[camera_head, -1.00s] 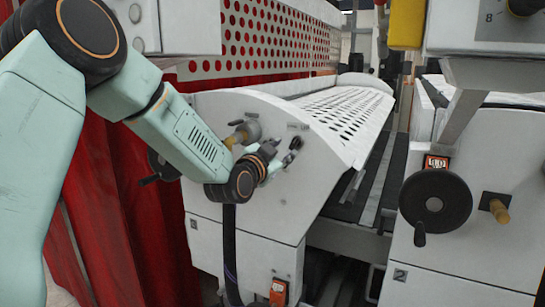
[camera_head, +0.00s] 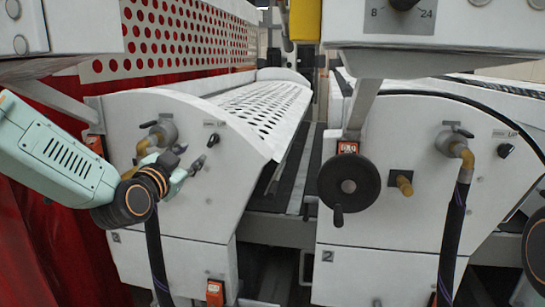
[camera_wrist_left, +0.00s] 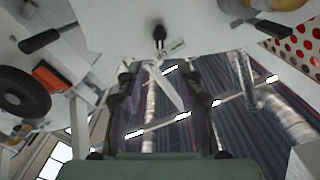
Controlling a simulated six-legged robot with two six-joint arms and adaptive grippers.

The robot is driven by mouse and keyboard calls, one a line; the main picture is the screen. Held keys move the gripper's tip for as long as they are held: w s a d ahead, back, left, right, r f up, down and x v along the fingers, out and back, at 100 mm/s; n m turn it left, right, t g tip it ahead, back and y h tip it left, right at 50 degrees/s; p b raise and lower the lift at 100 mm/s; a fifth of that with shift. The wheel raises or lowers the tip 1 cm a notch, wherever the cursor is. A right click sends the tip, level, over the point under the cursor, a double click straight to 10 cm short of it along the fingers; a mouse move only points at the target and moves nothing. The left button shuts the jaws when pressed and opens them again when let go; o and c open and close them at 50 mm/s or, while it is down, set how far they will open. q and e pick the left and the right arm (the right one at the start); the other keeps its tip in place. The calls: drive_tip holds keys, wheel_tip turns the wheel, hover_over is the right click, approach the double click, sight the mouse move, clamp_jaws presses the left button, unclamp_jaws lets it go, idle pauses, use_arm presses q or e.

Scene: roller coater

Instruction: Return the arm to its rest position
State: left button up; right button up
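My left arm comes in from the left in the head view, with its pale green forearm (camera_head: 70,160) and a black wrist joint. My left gripper (camera_head: 188,163) is in front of the left machine's white side panel (camera_head: 225,185). It is close to a small black knob (camera_head: 213,140). The same knob shows past the fingertips in that view (camera_wrist_left: 160,35). I cannot tell whether the gripper touches the panel. My right gripper is not in view.
A brass-coloured valve with a black hose (camera_head: 155,245) is beside the left gripper. A second white unit (camera_head: 390,250) stands right, with a black handwheel (camera_head: 349,184), a brown knob (camera_head: 402,183) and another hose (camera_head: 452,240). A dark gap with rails separates the units.

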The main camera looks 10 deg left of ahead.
use_arm(q)
drive_tip(key=s+d+f+n+g+h+b, duration=0.1)
drive_tip(key=s+d+f+n+g+b, duration=0.3)
drive_tip(key=f, duration=0.7)
drive_tip(key=s+d+f+n+g+b, duration=0.15)
drive_tip(key=s+f, duration=0.45)
drive_tip(key=f, duration=0.6)
drive_tip(key=s+d+f+n+g+h+b, duration=0.1)
drive_tip(key=s+d+f+n+g+b, duration=0.2)
drive_tip(key=f, duration=0.8)
drive_tip(key=s+d+f+m+g+y+b, duration=0.1)
drive_tip(key=s+f+g+b, duration=0.8)
drive_tip(key=s+f, duration=1.8)
drive_tip(key=s+d+m, duration=0.1)
drive_tip(key=s+d, duration=0.1)
drive_tip(key=s, duration=0.1)
drive_tip(key=shift+d+f, duration=0.15)
drive_tip(key=shift+d, duration=0.05)
drive_tip(key=shift+s+m+g, duration=0.1)
drive_tip(key=shift+m+g, duration=0.15)
